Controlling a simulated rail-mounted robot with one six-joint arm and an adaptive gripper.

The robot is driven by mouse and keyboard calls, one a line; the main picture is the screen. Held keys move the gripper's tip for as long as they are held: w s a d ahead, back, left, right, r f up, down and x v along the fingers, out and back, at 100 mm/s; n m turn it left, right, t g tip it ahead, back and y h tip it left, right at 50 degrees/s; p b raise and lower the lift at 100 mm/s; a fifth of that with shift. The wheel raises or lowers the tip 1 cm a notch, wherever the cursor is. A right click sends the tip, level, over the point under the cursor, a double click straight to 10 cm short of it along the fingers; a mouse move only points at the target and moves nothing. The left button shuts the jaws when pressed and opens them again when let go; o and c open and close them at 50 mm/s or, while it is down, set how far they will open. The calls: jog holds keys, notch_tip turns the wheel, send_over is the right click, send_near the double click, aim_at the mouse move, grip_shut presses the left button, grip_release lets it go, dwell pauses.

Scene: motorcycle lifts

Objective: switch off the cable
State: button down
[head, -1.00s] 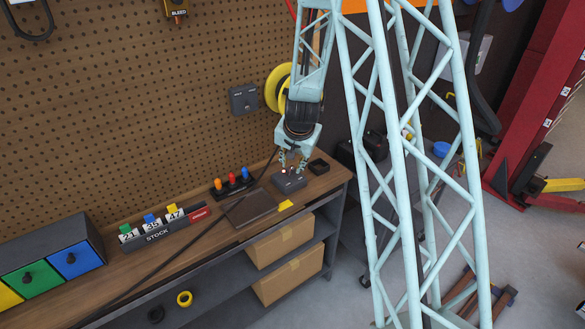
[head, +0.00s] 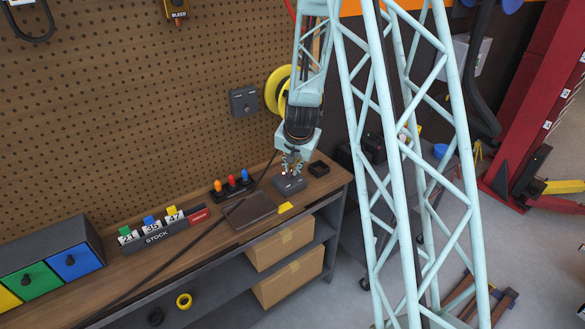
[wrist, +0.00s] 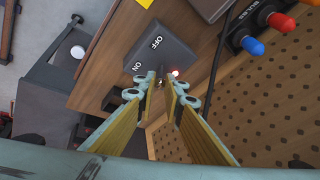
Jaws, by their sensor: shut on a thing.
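A dark grey switch box (head: 290,184) sits on the workbench near its right end. In the wrist view the box (wrist: 172,48) shows white ON and OFF labels, and a small lit reddish-white lamp (wrist: 175,72) beside the fingertips. My gripper (head: 292,168) points down at the box. In the wrist view my gripper (wrist: 164,80) has its fingertips drawn close around the small switch lever (wrist: 160,83), at the box's edge near the ON label. The lever is mostly hidden between the fingers. A dark cable (head: 185,248) runs along the bench top.
A small black open tray (head: 319,169) stands right of the box. A yellow piece (head: 285,208) lies by the front edge. The pegboard (head: 150,100) rises behind.

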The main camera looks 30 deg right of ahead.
jog(key=shift+a+r+h+p, duration=0.25)
jog(key=shift+h+p, duration=0.35)
jog(key=shift+p, duration=2.2)
jog(key=shift+s+a+f+n+h+p, duration=0.15)
jog(key=shift+a+n+h+p, duration=0.2)
jog(key=shift+p, duration=1.25)
jog(key=shift+a+f+t+h+p, duration=0.1)
jog(key=shift+a+t+h+p, duration=0.2)
jog(key=shift+h+p, duration=0.35)
jog(key=shift+a+h, duration=0.1)
jog(key=shift+h, duration=0.2)
jog(key=shift+a+f+n+t+h+b, duration=0.35)
jog(key=shift+a+h+b, duration=0.2)
jog(key=shift+h, duration=0.25)
jog(key=h+b, duration=0.1)
jog(key=a+h+b, duration=0.1)
jog(key=shift+s+f+n+t+b, duration=0.15)
jog(key=shift+f+n+t+b, duration=0.1)
jog(key=shift+f+n+b, duration=0.05)
jog(key=shift+a+h+b, duration=0.15)
jog(key=shift+h+b, duration=0.4)
jog(key=shift+h, duration=0.05)
